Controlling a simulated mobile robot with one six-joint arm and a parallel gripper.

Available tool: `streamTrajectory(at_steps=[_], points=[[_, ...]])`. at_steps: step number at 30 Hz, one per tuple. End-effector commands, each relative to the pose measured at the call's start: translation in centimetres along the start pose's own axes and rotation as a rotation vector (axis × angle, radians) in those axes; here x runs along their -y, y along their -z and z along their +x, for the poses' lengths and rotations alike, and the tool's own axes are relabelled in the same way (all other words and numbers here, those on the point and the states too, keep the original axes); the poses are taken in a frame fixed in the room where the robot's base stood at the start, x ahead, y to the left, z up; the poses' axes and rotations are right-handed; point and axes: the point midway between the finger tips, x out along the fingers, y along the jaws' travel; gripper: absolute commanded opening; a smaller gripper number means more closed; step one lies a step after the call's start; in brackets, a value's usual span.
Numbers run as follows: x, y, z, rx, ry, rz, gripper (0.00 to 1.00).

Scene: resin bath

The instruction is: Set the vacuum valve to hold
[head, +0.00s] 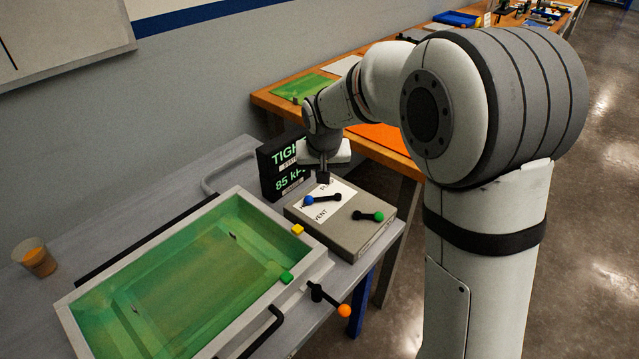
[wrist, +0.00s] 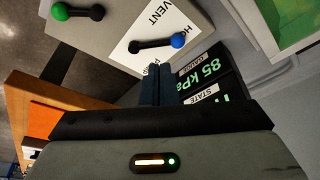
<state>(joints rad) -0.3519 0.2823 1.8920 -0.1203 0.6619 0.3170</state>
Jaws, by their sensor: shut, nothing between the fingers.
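The valve box (head: 345,238) is a grey box on the bench with a white label (head: 325,214) on its top. A black lever with a blue knob (head: 308,200) lies over the label, its knob beside the partly covered word starting HO, with VENT to one side and PUMP to the other. The blue knob also shows in the wrist view (wrist: 178,40). My gripper (head: 323,178) is shut and empty just above the label's PUMP side, apart from the lever as far as I can tell. Its fingers (wrist: 156,84) show in the wrist view.
A black display (head: 283,165) reads TIGHT and 85 kPa behind the box. A second lever has a green knob (head: 378,216). A green resin bath (head: 190,275) fills the left, with an orange-knobbed lever (head: 344,310) at its corner. A cup (head: 36,259) stands far left.

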Motion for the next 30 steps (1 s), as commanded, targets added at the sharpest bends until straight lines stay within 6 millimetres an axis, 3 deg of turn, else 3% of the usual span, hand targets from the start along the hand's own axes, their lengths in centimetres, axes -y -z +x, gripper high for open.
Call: streamTrajectory(at_steps=[1, 3, 8, 14, 23, 30], points=[[-0.1, -1.3, -1.1, 0.006, 0.008, -0.021, 0.00], [-0.2, -2.8, -1.5, 0.013, 0.017, -0.048, 0.00], [-0.3, -4.3, -0.9, 0.021, 0.025, -0.072, 0.00], [-0.2, -4.4, 2.3, 0.024, 0.023, -0.073, 0.00], [-0.1, -4.5, 8.7, 0.023, 0.024, -0.072, 0.00], [0.2, -1.6, 10.1, 0.019, 0.025, -0.072, 0.00]])
